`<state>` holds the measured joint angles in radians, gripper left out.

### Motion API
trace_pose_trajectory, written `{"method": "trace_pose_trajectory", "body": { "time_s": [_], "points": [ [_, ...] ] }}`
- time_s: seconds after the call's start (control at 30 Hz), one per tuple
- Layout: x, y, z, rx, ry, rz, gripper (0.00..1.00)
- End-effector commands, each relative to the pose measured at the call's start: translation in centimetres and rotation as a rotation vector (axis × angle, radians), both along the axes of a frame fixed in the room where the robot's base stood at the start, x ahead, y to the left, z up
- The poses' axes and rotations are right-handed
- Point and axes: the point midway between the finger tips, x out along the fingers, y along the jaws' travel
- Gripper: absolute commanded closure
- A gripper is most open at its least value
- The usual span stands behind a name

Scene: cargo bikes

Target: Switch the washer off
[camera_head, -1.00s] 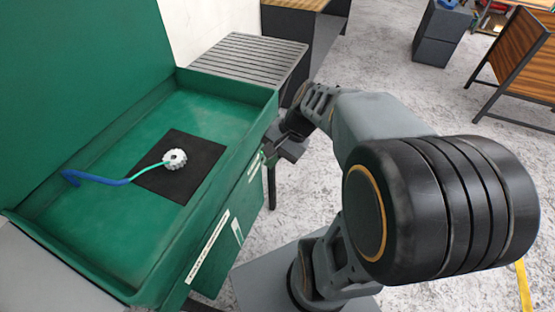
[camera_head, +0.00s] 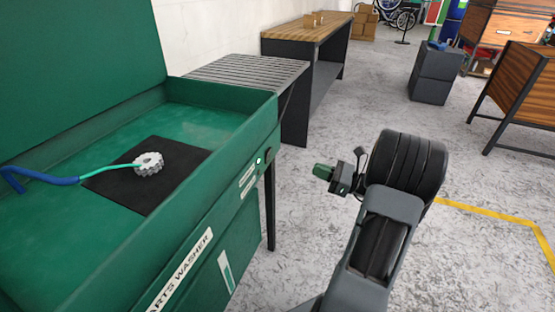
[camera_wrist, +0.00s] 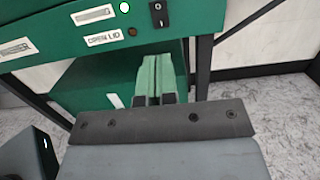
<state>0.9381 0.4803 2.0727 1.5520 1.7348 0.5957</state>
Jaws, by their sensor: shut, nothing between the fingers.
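The green parts washer (camera_head: 110,245) fills the left of the head view, lid raised. In the wrist view its front panel (camera_wrist: 60,35) shows a black rocker switch (camera_wrist: 158,13), a lit green light (camera_wrist: 124,7) and a small dark red button (camera_wrist: 132,32) beside an "OPEN LID" label. The light also shows in the head view (camera_head: 258,160); the switch is not clear there. My gripper (camera_head: 318,171) is shut and empty, right of the washer and apart from it in the head view. In the wrist view its green fingertips (camera_wrist: 152,60) lie below the switch in the picture.
A grey cog (camera_head: 148,163) and a blue-green hose (camera_head: 50,180) lie in the basin, the cog on a black mat (camera_head: 130,190). A slatted side shelf (camera_head: 240,70) and wooden bench (camera_head: 310,36) stand behind. Open floor (camera_head: 480,170) lies to the right.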

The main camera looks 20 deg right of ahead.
Motion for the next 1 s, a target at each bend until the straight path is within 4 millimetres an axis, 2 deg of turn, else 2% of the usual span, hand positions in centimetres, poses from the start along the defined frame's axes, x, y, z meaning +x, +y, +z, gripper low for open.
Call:
{"method": "trace_pose_trajectory", "body": {
  "time_s": [0.23, 0.37, 0.8, 1.0],
  "points": [
    [0.1, 0.2, 0.0, -0.003, 0.001, 0.003, 1.0],
    [0.9, 0.9, 0.0, -0.005, 0.001, 0.005, 1.0],
    [6.6, 6.3, 0.9, -0.005, 0.001, 0.007, 1.0],
    [8.7, 8.2, 1.3, -0.005, 0.0, 0.007, 1.0]
  ]
}}
